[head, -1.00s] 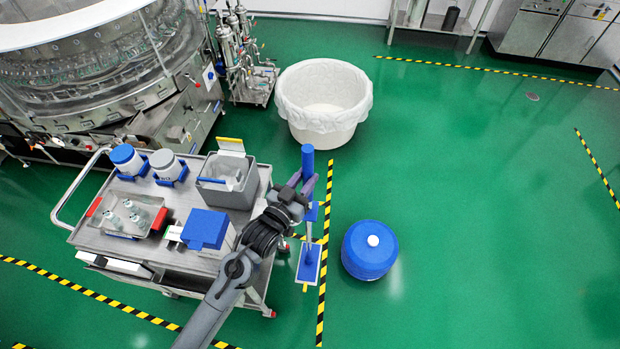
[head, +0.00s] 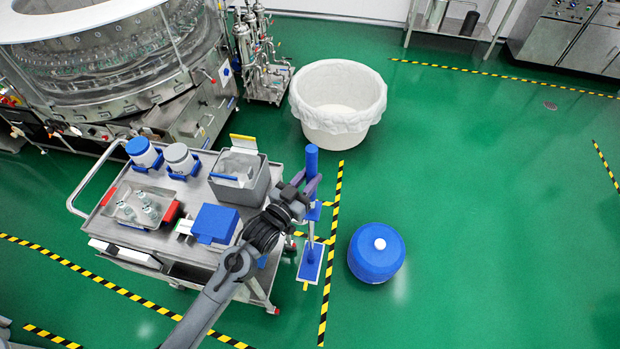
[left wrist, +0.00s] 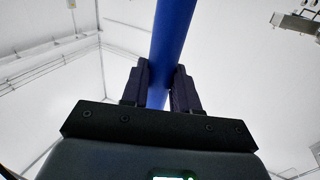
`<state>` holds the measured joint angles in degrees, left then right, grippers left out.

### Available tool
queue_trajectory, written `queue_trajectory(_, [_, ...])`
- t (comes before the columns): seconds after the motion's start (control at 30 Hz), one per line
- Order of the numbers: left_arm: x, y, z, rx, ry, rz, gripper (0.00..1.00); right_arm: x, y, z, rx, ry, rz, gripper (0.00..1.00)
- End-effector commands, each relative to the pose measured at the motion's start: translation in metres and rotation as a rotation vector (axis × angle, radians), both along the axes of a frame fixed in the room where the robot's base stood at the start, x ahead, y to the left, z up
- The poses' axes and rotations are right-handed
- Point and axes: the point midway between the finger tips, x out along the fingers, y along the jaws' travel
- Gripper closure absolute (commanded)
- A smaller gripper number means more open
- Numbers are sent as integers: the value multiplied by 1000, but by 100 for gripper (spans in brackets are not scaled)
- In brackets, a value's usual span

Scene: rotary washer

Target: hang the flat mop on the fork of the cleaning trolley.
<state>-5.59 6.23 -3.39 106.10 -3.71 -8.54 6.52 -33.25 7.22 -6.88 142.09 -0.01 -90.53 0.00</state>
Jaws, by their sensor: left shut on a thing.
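The flat mop (head: 311,262) has a blue handle grip at the top, a thin grey shaft and a flat blue and white head low beside the trolley. My left gripper (head: 308,188) is shut on its upper handle, at the trolley's right end. In the left wrist view the blue handle (left wrist: 172,35) runs between the two dark fingers (left wrist: 160,88). The mop is roughly upright. The cleaning trolley (head: 130,237) stands to the left. I cannot make out the fork clearly; blue parts at the trolley's right edge lie close to the shaft. My right gripper is not in view.
The trolley carries a grey bin (head: 243,180), white jars with blue holders, a blue box (head: 214,223) and a metal tray (head: 137,207). A blue drum (head: 376,254) stands right of the mop. A white lined tub (head: 338,105) stands behind. Green floor is free at right.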

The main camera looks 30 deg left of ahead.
Motion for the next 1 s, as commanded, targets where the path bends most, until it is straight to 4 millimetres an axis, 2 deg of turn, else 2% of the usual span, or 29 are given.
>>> queue_trajectory(0.7, [-7,32,3,1,-5,0,100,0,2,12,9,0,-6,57])
queue_trajectory(1.0, [-8,34,3,0,-5,0,100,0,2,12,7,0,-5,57])
